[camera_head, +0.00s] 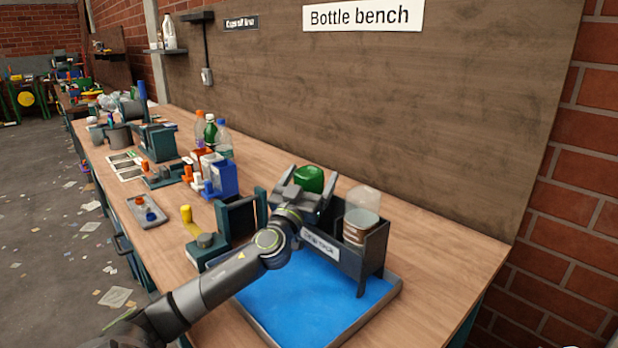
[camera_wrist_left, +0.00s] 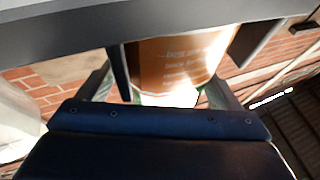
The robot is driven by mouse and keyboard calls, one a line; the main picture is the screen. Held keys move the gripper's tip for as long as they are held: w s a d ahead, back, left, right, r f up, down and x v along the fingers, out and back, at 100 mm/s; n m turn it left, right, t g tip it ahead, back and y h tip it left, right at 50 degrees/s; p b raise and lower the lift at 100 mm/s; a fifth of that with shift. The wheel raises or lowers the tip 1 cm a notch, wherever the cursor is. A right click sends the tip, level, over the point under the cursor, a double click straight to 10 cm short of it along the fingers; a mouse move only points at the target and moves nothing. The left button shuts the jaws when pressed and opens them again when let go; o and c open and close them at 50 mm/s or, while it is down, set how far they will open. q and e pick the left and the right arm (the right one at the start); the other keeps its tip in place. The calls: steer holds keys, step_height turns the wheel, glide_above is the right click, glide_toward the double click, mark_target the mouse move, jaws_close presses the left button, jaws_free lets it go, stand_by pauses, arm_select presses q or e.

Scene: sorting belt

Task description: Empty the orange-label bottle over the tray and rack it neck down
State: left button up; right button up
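The green bottle (camera_head: 308,178) stands bottom up in the left part of the dark drip rack (camera_head: 374,252), its neck hidden. In the left wrist view the orange label (camera_wrist_left: 185,62) with white print faces me. My left gripper (camera_head: 305,192) is at the bottle, one finger on each side. The fingers look spread, with a thin gap on one side in the wrist view. The blue tray (camera_head: 300,300) lies under and in front of the rack. Whether liquid is left in the bottle cannot be seen. My right gripper is not in view.
A clear bottle with a brown-and-white label (camera_head: 362,212) stands in the rack's right part. A dark green stand (camera_head: 236,220) is left of the rack. Several other bottles (camera_head: 210,132) and blocks stand farther left. Bare wood (camera_head: 450,250) lies to the right.

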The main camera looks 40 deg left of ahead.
arm_select(q)
steer(key=shift+a+f, duration=0.15)
steer(key=shift+f, duration=0.7)
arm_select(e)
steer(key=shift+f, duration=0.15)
arm_select(q)
steer(key=shift+s+f, duration=0.3)
steer(key=shift+f, duration=0.05)
steer(key=r+b+v, duration=0.1)
steer(key=b+v, duration=0.1)
steer(key=v, duration=0.8)
steer(key=shift+s+d+r, duration=0.25)
steer(key=shift+s+d, duration=0.25)
steer(key=shift+s, duration=0.05)
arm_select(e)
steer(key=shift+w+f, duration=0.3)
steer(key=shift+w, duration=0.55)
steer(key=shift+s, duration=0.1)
